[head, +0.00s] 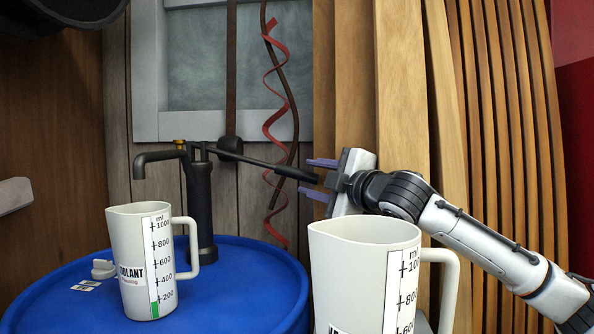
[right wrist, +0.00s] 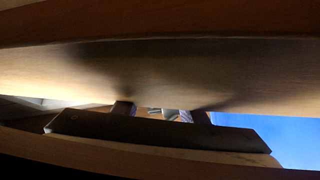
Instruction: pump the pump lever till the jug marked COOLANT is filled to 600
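The jug marked COOLANT (head: 126,235), its first letter cut off, stands on the blue drum in the head view. Its green level strip reaches a little below the 200 mark. The dark pump (head: 200,195) stands behind it, its spout over the jug's mouth. The pump lever (head: 262,162) slopes down to the right. My right gripper (head: 317,178) is open with the lever's end between its purple fingers; contact cannot be told. In the right wrist view its fingers (right wrist: 160,112) show apart. A pale block (head: 15,195) at the left edge may be my left gripper; no fingers show.
A second scaled jug (head: 355,265) stands in front at right, just below my right gripper. The blue drum (head: 245,275) bears a small white piece (head: 103,268). Wooden slats (head: 405,90) rise close behind my right gripper. A red spiral (head: 277,120) hangs behind the lever.

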